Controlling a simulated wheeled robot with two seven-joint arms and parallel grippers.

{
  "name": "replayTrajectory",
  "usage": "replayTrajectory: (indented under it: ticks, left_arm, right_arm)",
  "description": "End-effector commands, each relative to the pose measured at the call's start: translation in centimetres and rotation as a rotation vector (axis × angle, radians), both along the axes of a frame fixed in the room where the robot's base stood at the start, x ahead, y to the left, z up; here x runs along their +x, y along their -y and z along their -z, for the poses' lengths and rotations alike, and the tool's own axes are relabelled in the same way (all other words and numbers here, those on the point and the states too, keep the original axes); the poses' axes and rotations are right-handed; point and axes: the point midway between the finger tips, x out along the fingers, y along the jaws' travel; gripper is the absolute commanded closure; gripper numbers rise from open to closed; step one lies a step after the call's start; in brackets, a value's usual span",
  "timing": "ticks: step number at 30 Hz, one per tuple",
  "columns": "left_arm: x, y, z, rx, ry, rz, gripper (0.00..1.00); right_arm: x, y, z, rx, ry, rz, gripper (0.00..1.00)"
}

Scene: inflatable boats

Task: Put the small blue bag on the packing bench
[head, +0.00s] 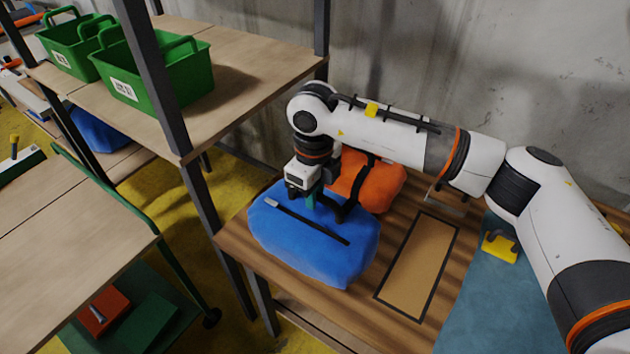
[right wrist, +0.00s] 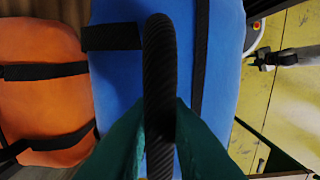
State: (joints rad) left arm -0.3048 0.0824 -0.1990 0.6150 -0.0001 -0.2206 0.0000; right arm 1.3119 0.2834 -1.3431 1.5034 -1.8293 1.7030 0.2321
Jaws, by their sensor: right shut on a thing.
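The blue bag (head: 315,255) is at the left end of the brown wooden bench (head: 285,285), with a dark strip across its top. My right gripper (head: 322,203) is over the bag, shut on its black handle. In the right wrist view the green fingers (right wrist: 161,130) press on both sides of the ribbed handle, with the blue bag (right wrist: 118,75) behind it. Whether the bag bears fully on the bench is hard to tell. My left gripper is not in view.
An orange bag (head: 377,186) with black straps lies right behind the blue bag, partly hidden by my arm. A dark-outlined tan rectangle (head: 420,268) on the bench is bare. A shelf (head: 235,60) with green baskets (head: 160,75) stands at the left. A blue-grey mat (head: 480,300) lies at right.

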Motion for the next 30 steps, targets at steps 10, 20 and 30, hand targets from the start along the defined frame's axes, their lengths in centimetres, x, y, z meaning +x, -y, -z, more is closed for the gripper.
replayTrajectory:
  ticks: [10, 20, 30]
  left_arm:
    - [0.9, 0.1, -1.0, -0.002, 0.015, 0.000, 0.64]
    - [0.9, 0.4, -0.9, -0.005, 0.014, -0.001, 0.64]
    - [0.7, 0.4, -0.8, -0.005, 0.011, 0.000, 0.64]
  right_arm:
    - [0.0, -0.1, 3.2, 0.002, 0.002, -0.001, 1.00]
    - [-0.1, 0.0, 3.7, 0.001, -0.001, -0.001, 0.65]
    - [0.0, 0.0, 3.4, 0.000, 0.000, 0.000, 0.62]
